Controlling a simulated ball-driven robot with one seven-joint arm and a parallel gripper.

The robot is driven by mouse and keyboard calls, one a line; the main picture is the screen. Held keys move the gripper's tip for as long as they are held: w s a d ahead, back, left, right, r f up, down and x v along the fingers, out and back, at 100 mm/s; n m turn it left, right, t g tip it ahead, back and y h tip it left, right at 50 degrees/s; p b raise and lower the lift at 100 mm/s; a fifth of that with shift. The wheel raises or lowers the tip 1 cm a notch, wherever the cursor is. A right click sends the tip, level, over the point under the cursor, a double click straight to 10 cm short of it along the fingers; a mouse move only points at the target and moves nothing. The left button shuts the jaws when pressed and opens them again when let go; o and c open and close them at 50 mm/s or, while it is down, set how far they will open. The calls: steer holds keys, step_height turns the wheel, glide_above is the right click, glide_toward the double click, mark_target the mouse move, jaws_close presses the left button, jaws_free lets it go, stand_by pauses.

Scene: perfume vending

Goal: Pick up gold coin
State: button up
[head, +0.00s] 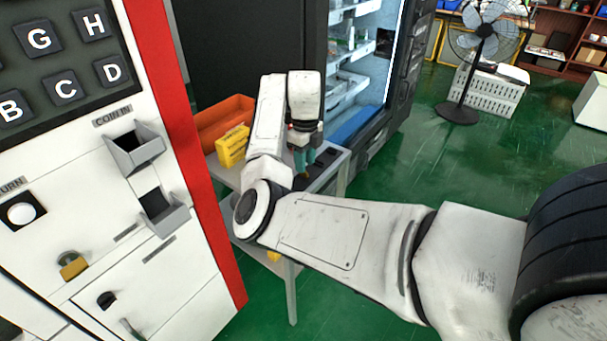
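My gripper (302,160) hangs at the end of my arm, pointing down over the right part of a small grey table (338,172). Its teal fingers look close together, but they are too small and too partly covered to tell whether they are open or shut. I cannot make out a gold coin anywhere in the head view. The tabletop under and behind my gripper and arm is partly hidden.
An orange bin (222,118) and a yellow box (233,147) stand on the table's left. The white vending machine (190,285) with a coin-in slot (135,148) is at left. A lit cabinet (350,60) is behind. A fan (485,45) stands on the green floor, clear at right.

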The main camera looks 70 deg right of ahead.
mark_target(304, 175)
steer(key=shift+f, duration=1.5)
jaws_close()
